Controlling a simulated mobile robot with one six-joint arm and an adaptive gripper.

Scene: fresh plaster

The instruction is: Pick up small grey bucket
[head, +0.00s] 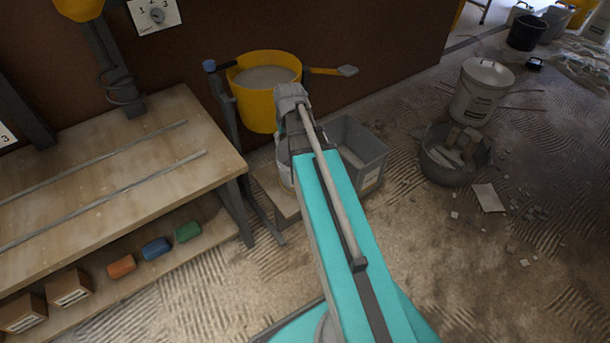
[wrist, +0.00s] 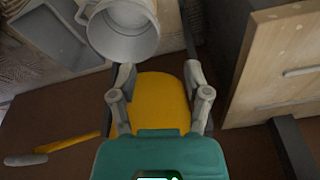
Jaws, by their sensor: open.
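A small grey bucket (wrist: 124,32) shows at the top of the wrist view, with its round opening toward the camera. Its upper part is cut off by the frame edge. In the head view my arm hides most of it; only a pale sliver (head: 284,173) shows beside the arm, above a low wooden step. My gripper (wrist: 158,72) is open and empty. The bucket lies beyond its left fingertip in the wrist view, and I cannot tell the exact gap. In the head view my own wrist covers the fingers.
A yellow tub (head: 253,104) with grey contents stands close by my wrist. A grey box (head: 370,176) is right of the arm. The wooden bench (head: 90,180) is on the left. A lidded white bucket (head: 477,103) and rubble lie on the floor at right.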

